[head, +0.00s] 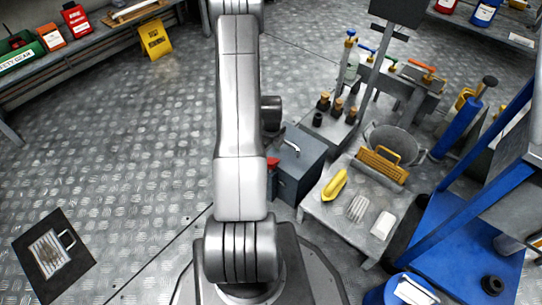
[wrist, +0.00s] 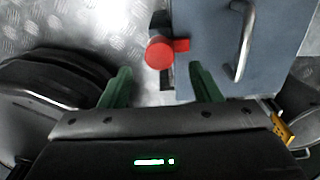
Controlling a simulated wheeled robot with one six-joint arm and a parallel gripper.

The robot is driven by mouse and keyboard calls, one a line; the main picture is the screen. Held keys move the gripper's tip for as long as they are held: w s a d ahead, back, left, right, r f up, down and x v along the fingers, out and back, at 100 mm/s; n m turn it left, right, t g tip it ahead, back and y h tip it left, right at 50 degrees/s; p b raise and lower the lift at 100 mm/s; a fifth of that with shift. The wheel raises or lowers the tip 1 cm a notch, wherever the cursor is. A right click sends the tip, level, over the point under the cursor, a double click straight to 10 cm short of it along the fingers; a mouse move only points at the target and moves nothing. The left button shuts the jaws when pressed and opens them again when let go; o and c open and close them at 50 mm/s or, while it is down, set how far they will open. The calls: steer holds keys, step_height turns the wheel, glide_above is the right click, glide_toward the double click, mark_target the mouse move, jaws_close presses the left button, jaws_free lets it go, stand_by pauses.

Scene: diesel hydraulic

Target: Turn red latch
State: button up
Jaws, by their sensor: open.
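The red latch (wrist: 159,53) shows in the wrist view as a round red knob with a short tab pointing right, at the left edge of a grey-blue box (wrist: 205,50). In the head view a small part of the red latch (head: 272,163) shows beside my arm, on the left side of the box (head: 299,165). My gripper (wrist: 160,67) is open, with its two green fingers spread to either side of the latch in the picture. Nothing is held between them. Whether the fingers touch the latch cannot be told. The head view does not show my gripper, hidden behind my arm.
The box has a curved metal handle (wrist: 243,40) right of the latch. A low table (head: 340,215) with a yellow object (head: 335,185) stands right of the box. A bench with bottles (head: 335,125) is behind. The metal floor on the left is mostly clear.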

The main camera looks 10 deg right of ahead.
mark_target(271, 160)
step_height(271, 160, up, 8)
steer(key=p, duration=0.1)
steer(key=shift+f+p, duration=0.2)
steer(key=shift+p, duration=0.15)
step_height(271, 160, down, 14)
steer(key=b, duration=0.4)
steer(key=shift+r, duration=0.1)
stand_by(0.3)
